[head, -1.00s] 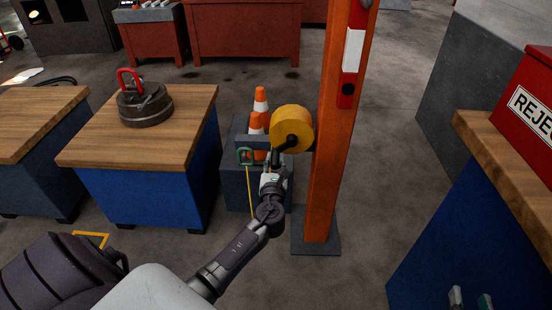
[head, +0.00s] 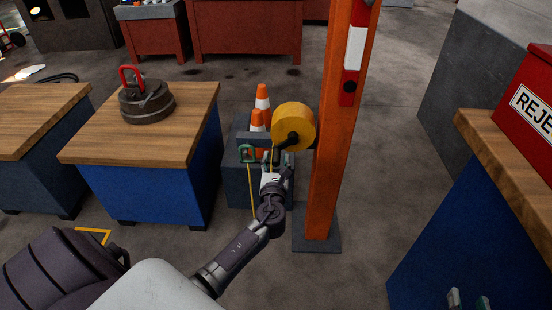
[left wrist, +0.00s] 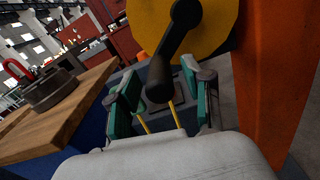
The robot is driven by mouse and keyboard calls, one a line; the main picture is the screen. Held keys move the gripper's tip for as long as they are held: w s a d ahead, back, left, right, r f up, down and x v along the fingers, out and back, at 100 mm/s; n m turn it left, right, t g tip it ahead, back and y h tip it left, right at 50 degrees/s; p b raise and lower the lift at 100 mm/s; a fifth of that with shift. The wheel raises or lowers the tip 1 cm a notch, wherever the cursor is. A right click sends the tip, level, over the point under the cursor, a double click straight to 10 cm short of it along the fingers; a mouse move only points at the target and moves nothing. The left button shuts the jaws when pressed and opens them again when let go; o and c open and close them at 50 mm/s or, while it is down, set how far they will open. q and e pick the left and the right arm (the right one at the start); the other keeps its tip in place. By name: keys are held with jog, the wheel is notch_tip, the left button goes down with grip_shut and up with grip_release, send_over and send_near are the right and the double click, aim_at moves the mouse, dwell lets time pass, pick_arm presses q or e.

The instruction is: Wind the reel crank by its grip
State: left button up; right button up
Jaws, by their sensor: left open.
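The yellow reel (head: 293,120) is mounted on the orange post. Its black crank (head: 284,143) points down and left from the hub, and in the left wrist view the crank's dark grip (left wrist: 160,79) hangs toward the camera. My left gripper (head: 270,160) is just below the crank end. In the left wrist view its teal-padded fingers (left wrist: 162,96) stand wide apart, with the grip appearing between them; contact cannot be seen. My right gripper (head: 470,300) shows only its fingertips at the bottom right edge, apart and empty.
The orange post (head: 332,160) stands close on the right of the reel. A green hook (head: 247,154) with a yellow cord is left of my gripper. Orange cones (head: 262,97) stand behind. A wooden-topped bench (head: 190,110) bears a round weight (head: 147,103).

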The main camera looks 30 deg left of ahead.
pick_arm(q)
jog(key=v, duration=1.1)
